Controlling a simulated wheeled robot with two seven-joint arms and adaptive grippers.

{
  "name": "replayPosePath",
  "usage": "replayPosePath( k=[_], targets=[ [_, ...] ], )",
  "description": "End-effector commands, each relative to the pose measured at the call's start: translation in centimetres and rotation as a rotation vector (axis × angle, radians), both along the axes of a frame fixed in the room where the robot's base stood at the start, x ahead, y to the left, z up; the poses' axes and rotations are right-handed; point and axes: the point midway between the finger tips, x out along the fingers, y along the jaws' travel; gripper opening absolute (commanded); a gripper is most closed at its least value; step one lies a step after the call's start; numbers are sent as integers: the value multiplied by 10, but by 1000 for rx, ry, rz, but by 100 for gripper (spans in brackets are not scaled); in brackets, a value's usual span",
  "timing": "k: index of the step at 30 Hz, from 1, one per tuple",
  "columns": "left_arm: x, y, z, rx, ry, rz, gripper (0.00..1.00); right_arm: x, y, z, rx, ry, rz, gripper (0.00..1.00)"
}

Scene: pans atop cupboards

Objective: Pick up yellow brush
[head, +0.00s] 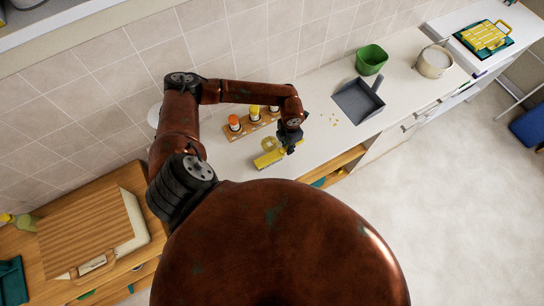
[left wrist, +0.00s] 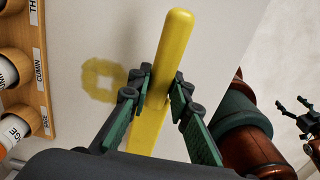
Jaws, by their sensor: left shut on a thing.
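The yellow brush (head: 268,159) is at the left counter's front part, with its yellow handle (left wrist: 172,45) between the fingers of my left gripper (left wrist: 160,88). In the head view, my left gripper (head: 288,146) is at the right end of the brush. It is shut on the handle. I cannot tell whether the brush touches the counter. A black gripper, apparently my right one (left wrist: 304,120), shows at the right edge of the left wrist view, partly cut off; its jaw state is unclear.
A yellow ring-shaped patch (left wrist: 100,80) lies on the counter beside the brush. A wooden spice rack (head: 252,125) with jars stands behind it. A grey dustpan (head: 360,100), crumbs (head: 334,120), a green container (head: 371,59) and a pot (head: 434,62) are to the right.

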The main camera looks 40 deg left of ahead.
Motion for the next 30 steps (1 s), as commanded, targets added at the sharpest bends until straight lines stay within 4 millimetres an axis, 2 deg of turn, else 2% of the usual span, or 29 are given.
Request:
replayPosePath(
  k=[11, 17, 21, 30],
  targets=[
    [0, 0, 1, 0, -1, 0, 0, 1, 3, 0, 3, -2, -1, 78],
    [1, 0, 13, -2, -1, 1, 0, 2, 2, -3, 2, -3, 0, 78],
    [1, -1, 34, -1, -5, -2, 0, 3, 0, -7, 0, -3, 1, 78],
    [-33, -52, 93, -3, -3, -10, 0, 2, -2, -30, -2, -2, 2, 78]
  ],
)
